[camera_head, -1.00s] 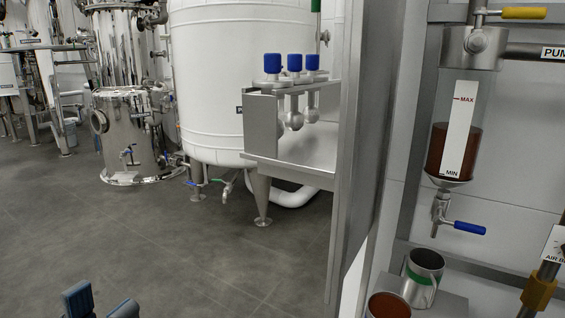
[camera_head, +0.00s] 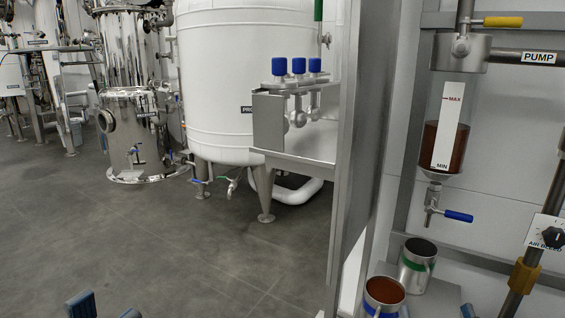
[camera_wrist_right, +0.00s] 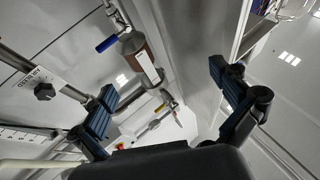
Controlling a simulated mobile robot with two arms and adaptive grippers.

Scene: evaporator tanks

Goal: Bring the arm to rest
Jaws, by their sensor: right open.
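The rest of my right arm is hidden below the head view.
A sight glass (camera_head: 446,140) with brown liquid and a blue-handled valve (camera_head: 458,216) is at right. Below stand a green-banded metal cup (camera_head: 416,270) and a blue-banded cup (camera_head: 384,292) holding brown liquid. A steel post (camera_head: 350,150) stands mid-right. Open floor (camera_head: 150,235) lies left.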

